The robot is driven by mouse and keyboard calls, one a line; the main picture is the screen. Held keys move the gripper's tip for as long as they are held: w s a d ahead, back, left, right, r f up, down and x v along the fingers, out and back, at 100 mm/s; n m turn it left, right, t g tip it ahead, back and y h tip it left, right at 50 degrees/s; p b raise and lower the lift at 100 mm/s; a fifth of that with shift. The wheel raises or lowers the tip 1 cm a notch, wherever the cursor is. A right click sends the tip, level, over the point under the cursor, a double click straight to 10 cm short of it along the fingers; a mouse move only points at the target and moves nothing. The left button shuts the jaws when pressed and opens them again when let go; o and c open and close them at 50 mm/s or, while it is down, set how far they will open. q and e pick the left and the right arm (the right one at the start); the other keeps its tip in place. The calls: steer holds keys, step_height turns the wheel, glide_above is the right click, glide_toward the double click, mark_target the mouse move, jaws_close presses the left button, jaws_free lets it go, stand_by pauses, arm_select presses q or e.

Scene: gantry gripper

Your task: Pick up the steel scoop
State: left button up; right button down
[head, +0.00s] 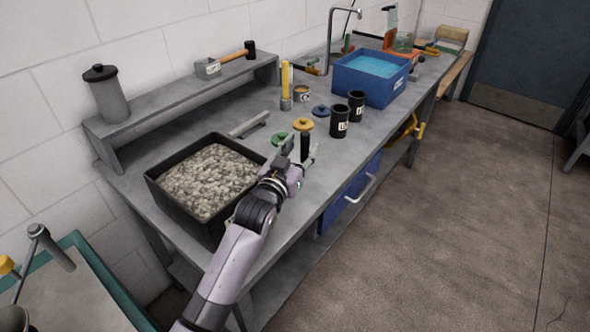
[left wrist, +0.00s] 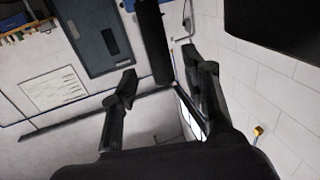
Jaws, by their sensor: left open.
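I cannot surely make out the steel scoop. A long grey metal piece (head: 249,124) lies on the bench behind the gravel tray; I cannot tell whether it is the scoop. My left gripper (head: 303,152) is open above the bench, just right of the gravel tray. A dark, upright, handle-like cylinder (head: 305,146) shows between its fingers. In the left wrist view a dark cylinder (left wrist: 153,42) also shows between the two spread fingers (left wrist: 160,82); touch is not visible, and I cannot tell what it belongs to. My right gripper is not in view.
A black tray of gravel (head: 159,192) stands left of my gripper. Green (head: 279,139) and yellow (head: 303,124) lids and black jars (head: 339,122) stand behind it. A blue water bin (head: 361,84) is farther back. A raised shelf (head: 180,105) runs along the wall.

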mark_target(303, 142)
arm_select(q)
steer(key=x, duration=0.4)
steer(key=shift+r+p, duration=0.1)
steer(key=shift+p, duration=0.2)
steer(key=shift+a, duration=0.1)
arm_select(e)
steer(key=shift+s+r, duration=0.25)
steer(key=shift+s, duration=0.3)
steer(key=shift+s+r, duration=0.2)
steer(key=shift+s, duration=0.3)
arm_select(q)
steer(key=shift+c, duration=0.2)
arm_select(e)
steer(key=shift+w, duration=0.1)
arm_select(q)
steer(key=c, duration=0.4)
jaws_close()
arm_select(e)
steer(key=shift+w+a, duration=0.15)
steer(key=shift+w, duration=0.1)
